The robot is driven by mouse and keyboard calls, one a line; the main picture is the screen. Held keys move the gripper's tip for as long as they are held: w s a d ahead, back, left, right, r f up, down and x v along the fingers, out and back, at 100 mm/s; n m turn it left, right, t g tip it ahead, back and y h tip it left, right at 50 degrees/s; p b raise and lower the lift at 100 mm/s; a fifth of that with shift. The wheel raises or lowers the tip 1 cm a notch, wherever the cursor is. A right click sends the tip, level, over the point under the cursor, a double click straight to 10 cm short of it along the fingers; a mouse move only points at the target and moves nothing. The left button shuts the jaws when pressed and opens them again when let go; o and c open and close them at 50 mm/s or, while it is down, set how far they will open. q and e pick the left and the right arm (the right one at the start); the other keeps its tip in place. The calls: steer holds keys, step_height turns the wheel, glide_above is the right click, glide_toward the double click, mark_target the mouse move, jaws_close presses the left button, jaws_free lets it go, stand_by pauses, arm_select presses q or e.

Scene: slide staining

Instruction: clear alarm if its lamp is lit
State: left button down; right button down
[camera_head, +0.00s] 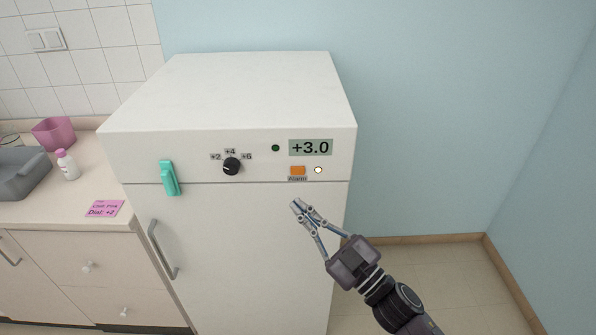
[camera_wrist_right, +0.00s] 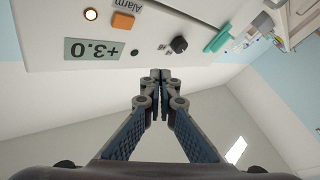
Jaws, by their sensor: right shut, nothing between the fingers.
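The white fridge (camera_head: 230,95) has a control strip along its upper front. An orange alarm button (camera_head: 298,170) sits there above an "Alarm" label; it also shows in the right wrist view (camera_wrist_right: 123,21). Beside it the round alarm lamp (camera_head: 318,170) glows pale and bright, and it looks lit in the right wrist view (camera_wrist_right: 90,14). The display (camera_head: 310,147) reads +3.0. My right gripper (camera_head: 297,205) is shut and empty, in front of the door just below the button, apart from it; its closed tips also show in the right wrist view (camera_wrist_right: 160,74). My left gripper is out of view.
A black dial (camera_head: 231,166) marked +2, +4, +6 and a dark green indicator (camera_head: 276,148) share the panel. A teal latch (camera_head: 169,178) and a door handle (camera_head: 163,250) stick out at left. A pink note (camera_head: 105,208) and white bottle (camera_head: 68,165) are on the counter.

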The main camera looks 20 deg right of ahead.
steer(key=b, duration=0.1)
glide_toward(291, 169)
steer(key=w+a+r, duration=0.2)
steer(key=a, duration=0.2)
steer(key=shift+w+d, duration=0.3)
steer(key=shift+w, duration=0.7)
steer(key=shift+w, duration=0.1)
stand_by(0.5)
steer(key=shift+w+d, duration=0.15)
steer(key=shift+w, duration=0.15)
steer(key=shift+w+d, duration=0.1)
steer(key=shift+w, duration=0.2)
stand_by(0.5)
stand_by(0.4)
steer(key=shift+s, duration=0.75)
steer(key=shift+a, duration=0.25)
